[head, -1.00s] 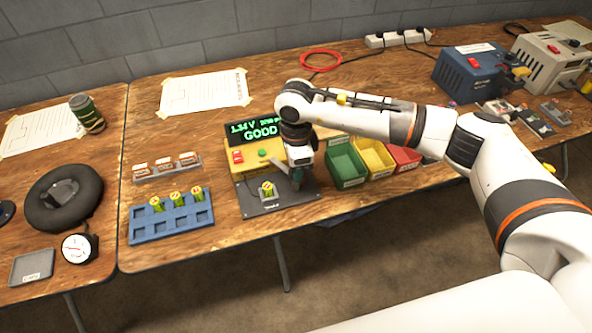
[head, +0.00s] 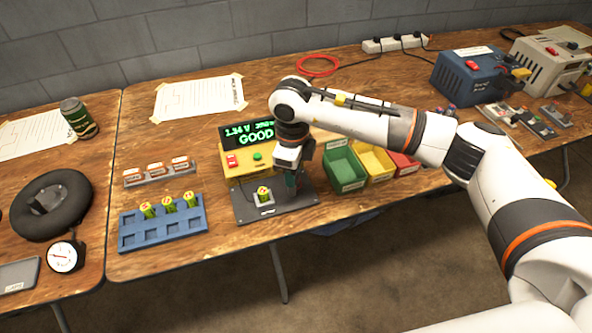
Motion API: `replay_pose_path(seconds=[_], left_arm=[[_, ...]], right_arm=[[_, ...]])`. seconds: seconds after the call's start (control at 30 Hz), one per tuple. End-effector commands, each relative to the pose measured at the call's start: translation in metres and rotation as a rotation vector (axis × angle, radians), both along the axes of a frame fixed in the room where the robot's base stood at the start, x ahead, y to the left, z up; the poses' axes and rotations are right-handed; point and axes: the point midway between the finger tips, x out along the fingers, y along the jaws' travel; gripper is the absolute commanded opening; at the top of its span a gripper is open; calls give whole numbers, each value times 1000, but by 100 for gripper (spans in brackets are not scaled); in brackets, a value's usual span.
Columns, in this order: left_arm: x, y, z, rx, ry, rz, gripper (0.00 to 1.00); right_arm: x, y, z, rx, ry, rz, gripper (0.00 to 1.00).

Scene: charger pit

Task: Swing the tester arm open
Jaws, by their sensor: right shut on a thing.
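The tester is a yellow box (head: 236,171) with a red switch, a green button and a lit display (head: 250,134) that shows GOOD in green. In front of it is a dark base plate (head: 254,212). A yellow-green cell (head: 263,192) stands in a holder on the plate. My right gripper (head: 291,184) points down over the plate's right side, just right of the cell. It is shut on the tester arm, which my gripper and wrist mostly hide, so its angle cannot be told. My left gripper is not in view.
A blue tray (head: 165,232) with several cells lies left of the tester, with a labelled rack (head: 160,176) behind it. Green (head: 345,168), yellow (head: 373,162) and red (head: 402,163) bins stand close on the right. The table's front edge runs just before the plate.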

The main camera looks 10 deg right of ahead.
Motion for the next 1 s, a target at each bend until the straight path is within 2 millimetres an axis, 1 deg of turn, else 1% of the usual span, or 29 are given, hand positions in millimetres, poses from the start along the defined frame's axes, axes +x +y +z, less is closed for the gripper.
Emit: replay_pose_path(seconds=[0.3, 0.33, 0.4, 0.47, 0.77, 0.87, 0.97, 1.0], left_arm=[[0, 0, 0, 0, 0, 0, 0], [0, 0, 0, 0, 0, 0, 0], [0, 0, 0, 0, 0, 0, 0], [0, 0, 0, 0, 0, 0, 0], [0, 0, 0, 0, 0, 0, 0], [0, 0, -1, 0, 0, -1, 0], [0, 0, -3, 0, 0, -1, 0], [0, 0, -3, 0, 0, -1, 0]], right_arm=[[1, 0, 1, 0, -4, -6, 0], [1, 0, 1, 0, -4, -7, 32], [1, 0, 1, 1, -3, -6, 43], [1, 0, 1, 1, -3, -6, 52], [1, 0, 2, 0, -1, -3, 52], [1, 0, 9, 1, -4, -4, 52], [1, 0, 25, 1, -5, -3, 52], [2, 0, 33, 1, -6, -3, 52]])
